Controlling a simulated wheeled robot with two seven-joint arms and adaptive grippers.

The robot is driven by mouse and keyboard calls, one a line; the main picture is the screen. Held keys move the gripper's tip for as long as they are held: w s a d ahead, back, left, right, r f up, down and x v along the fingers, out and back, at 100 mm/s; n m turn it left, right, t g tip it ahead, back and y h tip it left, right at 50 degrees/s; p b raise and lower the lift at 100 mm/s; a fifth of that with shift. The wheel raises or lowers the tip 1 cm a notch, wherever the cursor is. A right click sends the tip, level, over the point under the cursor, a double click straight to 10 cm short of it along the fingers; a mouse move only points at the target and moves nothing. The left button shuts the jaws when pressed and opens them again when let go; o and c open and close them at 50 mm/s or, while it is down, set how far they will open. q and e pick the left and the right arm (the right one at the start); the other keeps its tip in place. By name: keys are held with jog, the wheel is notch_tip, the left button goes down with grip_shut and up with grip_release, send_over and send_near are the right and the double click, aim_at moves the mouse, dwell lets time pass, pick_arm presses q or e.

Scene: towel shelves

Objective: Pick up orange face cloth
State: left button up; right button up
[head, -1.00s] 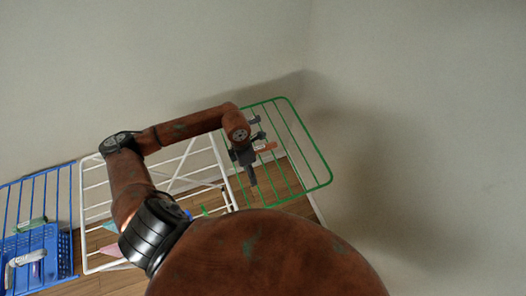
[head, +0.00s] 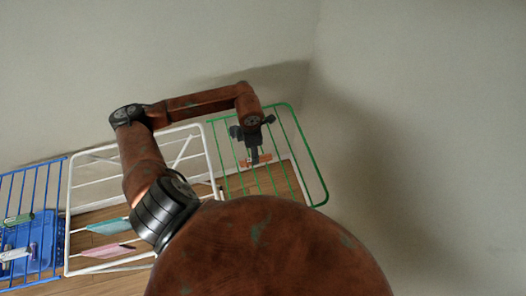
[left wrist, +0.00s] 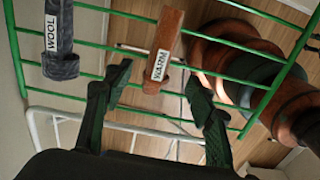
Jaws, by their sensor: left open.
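The orange face cloth (left wrist: 170,35) hangs over a bar of the green rack (left wrist: 120,15) in the left wrist view, with a white tag reading "WARM" on it. In the head view the orange cloth (head: 262,159) shows as a small strip behind my left gripper (head: 254,152). In the left wrist view my left gripper (left wrist: 157,84) is open, one fingertip on each side of the cloth's near end. No grip on the cloth shows.
A grey cloth (left wrist: 60,40) tagged "WOOL" hangs left of the orange one. In the head view a white rack (head: 72,215) holds a teal cloth (head: 107,226) and a pink cloth (head: 106,249). A blue rack (head: 64,185) with a blue basket stands far left. Walls rise behind.

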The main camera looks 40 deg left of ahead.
aim_at(267, 157)
pick_arm(q)
jog(key=shift+w, duration=0.3)
jog(key=shift+w+f, duration=0.15)
jog(key=shift+f, duration=0.75)
jog(key=shift+d+f, duration=0.1)
jog(key=shift+f, duration=0.25)
jog(key=f, duration=0.1)
jog(key=f+p, duration=0.1)
jog(key=f, duration=0.2)
jog(key=shift+d+f+p, duration=0.2)
jog(key=shift+d+p, duration=0.1)
jog(key=shift+p, duration=0.05)
jog(key=shift+f, duration=0.4)
pick_arm(e)
jog(key=shift+w+d+r, duration=0.1)
jog(key=shift+d+r, duration=0.15)
jog(key=shift+r, duration=0.65)
